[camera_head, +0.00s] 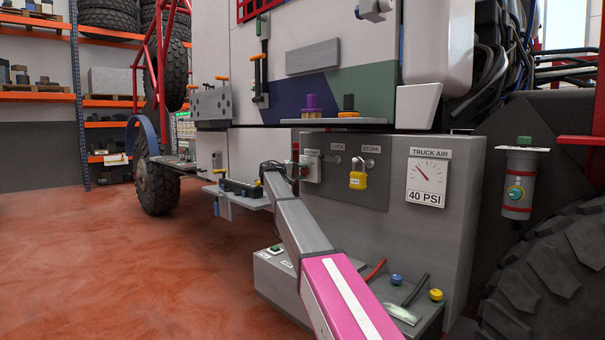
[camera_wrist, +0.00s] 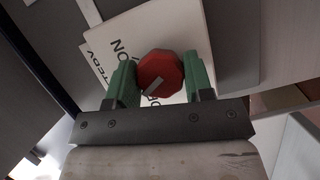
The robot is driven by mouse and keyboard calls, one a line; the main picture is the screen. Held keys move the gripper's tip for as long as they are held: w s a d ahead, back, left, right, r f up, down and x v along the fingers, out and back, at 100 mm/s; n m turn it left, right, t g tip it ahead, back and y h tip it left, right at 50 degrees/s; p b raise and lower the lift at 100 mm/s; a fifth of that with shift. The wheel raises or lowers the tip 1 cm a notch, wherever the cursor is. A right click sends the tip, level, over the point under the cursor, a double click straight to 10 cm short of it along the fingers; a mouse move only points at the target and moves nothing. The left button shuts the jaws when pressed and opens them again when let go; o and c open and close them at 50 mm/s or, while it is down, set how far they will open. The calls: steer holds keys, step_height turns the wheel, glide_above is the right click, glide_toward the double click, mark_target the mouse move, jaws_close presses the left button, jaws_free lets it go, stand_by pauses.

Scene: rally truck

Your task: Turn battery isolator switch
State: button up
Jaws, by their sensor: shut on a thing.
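The battery isolator switch is a red faceted knob (camera_wrist: 161,72) with a grey pointer mark, on a white label plate (camera_wrist: 125,28) with partly hidden black lettering that includes "ON". My gripper (camera_wrist: 159,84) has its two green fingers on either side of the knob and is shut on it. The red knob (camera_head: 304,171) shows only as a small spot there, mostly hidden by the gripper.
A narrow shelf (camera_head: 238,196) juts out at the left. A low box (camera_head: 400,310) with coloured knobs stands below my arm. The red floor at the left is clear.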

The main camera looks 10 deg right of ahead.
steer(key=n+h, duration=0.1)
steer(key=n, duration=0.3)
steer(key=shift+f+n+h, duration=0.1)
steer(key=shift+n+h, duration=0.2)
steer(key=shift+h, duration=0.1)
stand_by(0.5)
steer(key=o, duration=0.9)
steer(key=v, duration=1.1)
steer(key=shift+s+d+f, duration=0.1)
steer(key=shift+f, duration=0.05)
